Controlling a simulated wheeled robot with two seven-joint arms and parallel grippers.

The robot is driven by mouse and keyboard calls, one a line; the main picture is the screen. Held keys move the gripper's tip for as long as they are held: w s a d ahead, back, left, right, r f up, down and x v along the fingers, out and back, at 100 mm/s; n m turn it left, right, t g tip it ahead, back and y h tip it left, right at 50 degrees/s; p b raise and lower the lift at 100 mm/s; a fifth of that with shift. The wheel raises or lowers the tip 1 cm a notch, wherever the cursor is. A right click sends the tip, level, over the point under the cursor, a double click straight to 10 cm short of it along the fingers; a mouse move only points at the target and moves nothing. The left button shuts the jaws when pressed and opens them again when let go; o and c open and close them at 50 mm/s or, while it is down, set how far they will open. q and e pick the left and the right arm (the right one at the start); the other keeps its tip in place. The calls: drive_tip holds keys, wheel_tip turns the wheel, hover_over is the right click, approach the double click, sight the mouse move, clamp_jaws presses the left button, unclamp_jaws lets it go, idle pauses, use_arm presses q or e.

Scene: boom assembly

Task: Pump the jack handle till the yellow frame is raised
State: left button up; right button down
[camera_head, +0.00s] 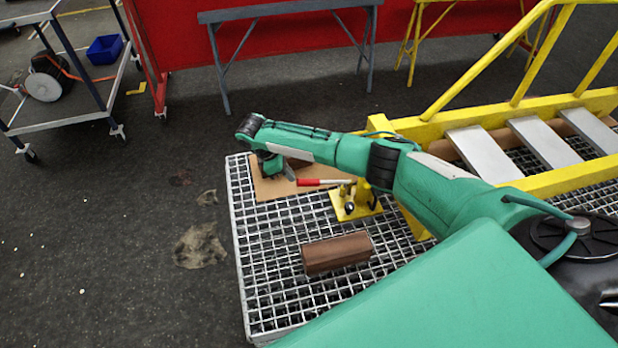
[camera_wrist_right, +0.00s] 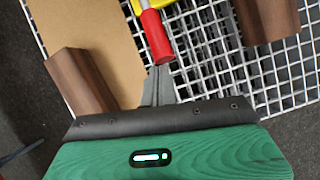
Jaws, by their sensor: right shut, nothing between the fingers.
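The jack has a yellow base (camera_head: 345,212) and a red-gripped handle (camera_head: 322,182) that points left, roughly level; the red end also shows in the right wrist view (camera_wrist_right: 156,36). My right gripper (camera_head: 289,175) is by the handle's free end. In the right wrist view its fingers (camera_wrist_right: 160,72) are closed together and empty, close to the red tip; I cannot tell whether they touch it. The yellow frame (camera_head: 560,182), with grey steps, lies right of the jack, partly hidden by my right arm. My left gripper is not in view.
A brown block (camera_head: 337,253) lies on the metal grating (camera_head: 262,300) in front of the jack. Another brown block (camera_wrist_right: 75,80) lies on a cardboard sheet (camera_wrist_right: 95,30) beside my right gripper. A cart (camera_head: 75,122) stands far left. The floor to the left is open.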

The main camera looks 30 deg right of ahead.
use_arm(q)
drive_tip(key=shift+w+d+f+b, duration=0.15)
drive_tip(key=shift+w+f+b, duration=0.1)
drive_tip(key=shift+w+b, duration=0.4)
use_arm(e)
drive_tip(key=v, duration=1.1)
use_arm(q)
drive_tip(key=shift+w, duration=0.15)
use_arm(e)
drive_tip(key=shift+a, duration=0.1)
